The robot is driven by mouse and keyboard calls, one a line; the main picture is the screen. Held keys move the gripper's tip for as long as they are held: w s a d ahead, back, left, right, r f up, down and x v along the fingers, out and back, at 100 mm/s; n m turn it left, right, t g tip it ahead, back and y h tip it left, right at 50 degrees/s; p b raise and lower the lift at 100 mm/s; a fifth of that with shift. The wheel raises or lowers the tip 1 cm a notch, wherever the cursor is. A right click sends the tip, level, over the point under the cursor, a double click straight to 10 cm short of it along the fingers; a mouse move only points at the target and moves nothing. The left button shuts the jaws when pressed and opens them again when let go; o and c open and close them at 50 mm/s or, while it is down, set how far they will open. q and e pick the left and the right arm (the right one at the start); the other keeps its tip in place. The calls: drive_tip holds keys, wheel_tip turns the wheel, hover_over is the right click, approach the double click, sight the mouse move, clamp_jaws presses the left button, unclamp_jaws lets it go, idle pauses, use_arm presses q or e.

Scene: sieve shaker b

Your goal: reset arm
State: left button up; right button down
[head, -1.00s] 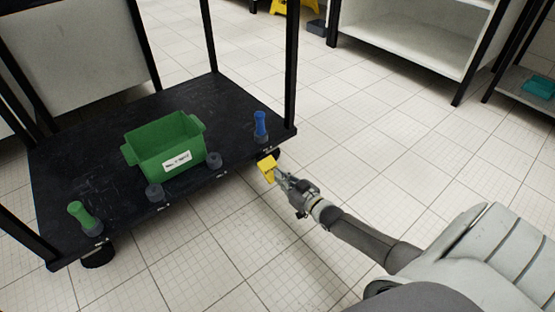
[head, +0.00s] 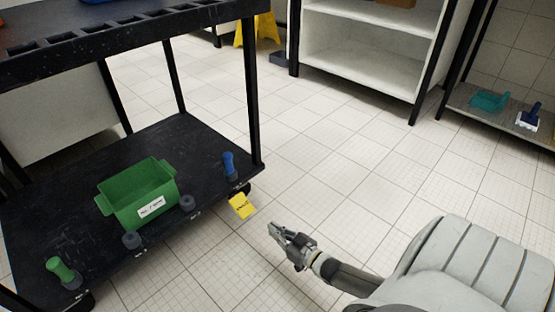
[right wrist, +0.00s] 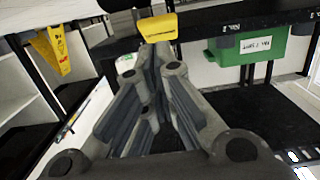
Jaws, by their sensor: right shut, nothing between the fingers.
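My right gripper (head: 273,229) is shut and empty. It hangs over the open floor in front of the black cart, to the right of the yellow tag (head: 242,206) and apart from it. In the right wrist view its fingers (right wrist: 152,62) meet, with the yellow tag (right wrist: 158,27) beyond their tips. The tag is at the cart's front edge, below the blue-handled piece (head: 229,166). My left gripper is not in view.
The cart's lower shelf (head: 198,137) holds a green bin (head: 122,188), a green-handled piece (head: 61,270) and small grey knobs. White shelving (head: 360,75) and a yellow floor sign (head: 265,30) stand behind. The tiled floor between is clear.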

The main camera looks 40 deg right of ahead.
drive_tip(key=shift+s+f, duration=0.1)
drive_tip(key=shift+s, duration=0.25)
idle(0.3)
